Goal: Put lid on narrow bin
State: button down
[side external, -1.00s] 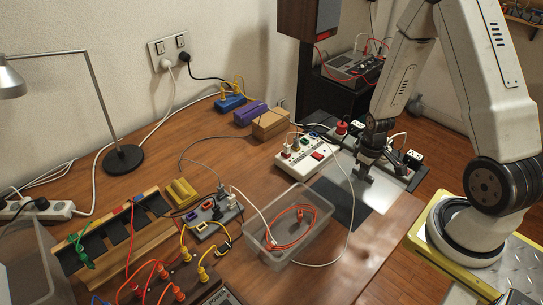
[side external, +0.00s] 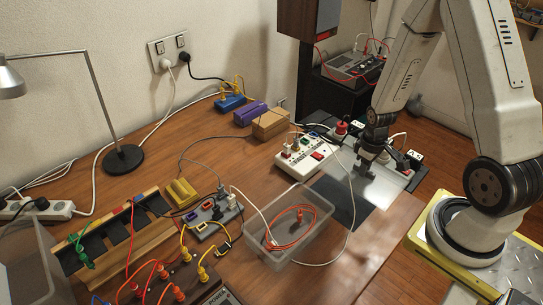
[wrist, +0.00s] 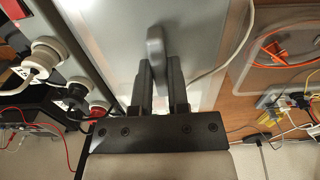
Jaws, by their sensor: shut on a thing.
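The lid (side external: 388,187) is a flat, pale translucent panel lying on the table at the right, partly over a dark patch. In the wrist view it spreads below my gripper (wrist: 155,62) as a grey sheet (wrist: 205,45) with an upright grey handle (wrist: 155,45). My gripper (side external: 366,165) points down and is shut on this handle. The narrow bin (side external: 257,243) is a clear open plastic box left of the lid, with a coiled orange cable inside. Part of the bin shows in the wrist view (wrist: 247,82) at the right.
A white power strip (side external: 303,152) with plugs stands close behind the lid. A white cable (side external: 350,225) loops between bin and lid. Wooden and purple blocks (side external: 270,124) lie behind. Sockets and several coloured leads crowd the front left. The table's right edge is near the lid.

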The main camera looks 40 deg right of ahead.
aim_at(327, 172)
jog(key=w+a+r+n, duration=0.2)
jog(key=w+a+n, duration=0.1)
jog(key=a+n, duration=0.6)
jog(key=w+a+r+n, duration=0.2)
jog(key=a+n, duration=0.6)
jog(key=a, duration=0.6)
jog(key=shift+w+a+r+n, duration=0.25)
jog(key=shift+w+n, duration=0.15)
jog(key=shift+w, duration=0.4)
jog(key=shift+f, duration=0.15)
jog(key=shift+f, duration=1.85)
jog(key=shift+f, duration=0.15)
jog(key=shift+f, duration=0.75)
jog(key=shift+f, duration=0.95)
